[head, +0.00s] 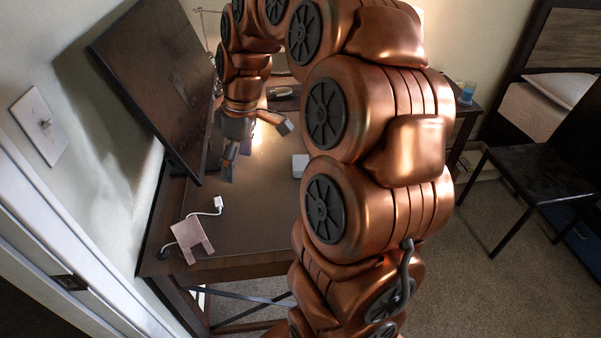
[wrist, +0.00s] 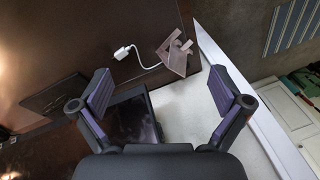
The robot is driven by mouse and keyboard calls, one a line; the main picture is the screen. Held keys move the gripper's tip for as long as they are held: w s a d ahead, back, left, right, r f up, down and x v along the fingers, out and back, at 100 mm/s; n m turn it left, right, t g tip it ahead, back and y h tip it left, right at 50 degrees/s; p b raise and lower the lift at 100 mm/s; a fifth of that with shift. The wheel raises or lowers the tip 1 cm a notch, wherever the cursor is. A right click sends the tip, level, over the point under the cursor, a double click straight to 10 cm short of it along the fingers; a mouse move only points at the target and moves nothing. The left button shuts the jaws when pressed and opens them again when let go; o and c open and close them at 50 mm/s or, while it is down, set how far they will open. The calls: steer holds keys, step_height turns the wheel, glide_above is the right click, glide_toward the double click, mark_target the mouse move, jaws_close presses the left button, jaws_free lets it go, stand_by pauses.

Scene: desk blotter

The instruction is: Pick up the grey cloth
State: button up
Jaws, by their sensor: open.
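A pinkish-grey piece that looks like the cloth (head: 192,238) lies at the near left corner of the desk, with part of it reaching the desk's edge. In the wrist view the cloth (wrist: 174,56) shows beyond my fingers, above the middle of the picture. My gripper (head: 257,143) is over the desk beside the monitor, farther back than the cloth and apart from it. In the wrist view my gripper (wrist: 164,88) has its two fingers spread wide with nothing between them.
A monitor (head: 160,75) stands along the wall at the left. A white plug with a cable (head: 218,204) lies beside the cloth. A black chair (head: 540,170) stands at right.

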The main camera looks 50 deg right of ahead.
steer(key=w+d+f+n+b, duration=0.1)
steer(key=w+d+f, duration=0.1)
steer(key=d, duration=0.3)
steer(key=w+d+f+t+b, duration=0.1)
steer(key=w+d+f, duration=0.1)
steer(key=d, duration=0.2)
steer(key=w+d+f+n+b, duration=0.1)
steer(key=d+f, duration=0.2)
steer(key=d, duration=0.2)
steer(key=t+b, duration=0.1)
steer(key=b, duration=0.2)
glide_toward(301, 162)
steer(key=f, duration=0.2)
steer(key=shift+s+a+f+n, duration=0.2)
steer(key=shift+f+n, duration=0.2)
steer(key=shift+f, duration=0.15)
steer(key=shift+w+p+x, duration=0.2)
steer(key=shift+p+x, duration=0.15)
steer(key=shift+x, duration=1.3)
steer(key=shift+w+p+x, duration=0.15)
steer(key=shift+p+x, duration=0.2)
steer(key=shift+x, duration=1.3)
steer(key=shift+a+r, duration=0.1)
steer(key=shift+a, duration=0.1)
steer(key=c, duration=0.7)
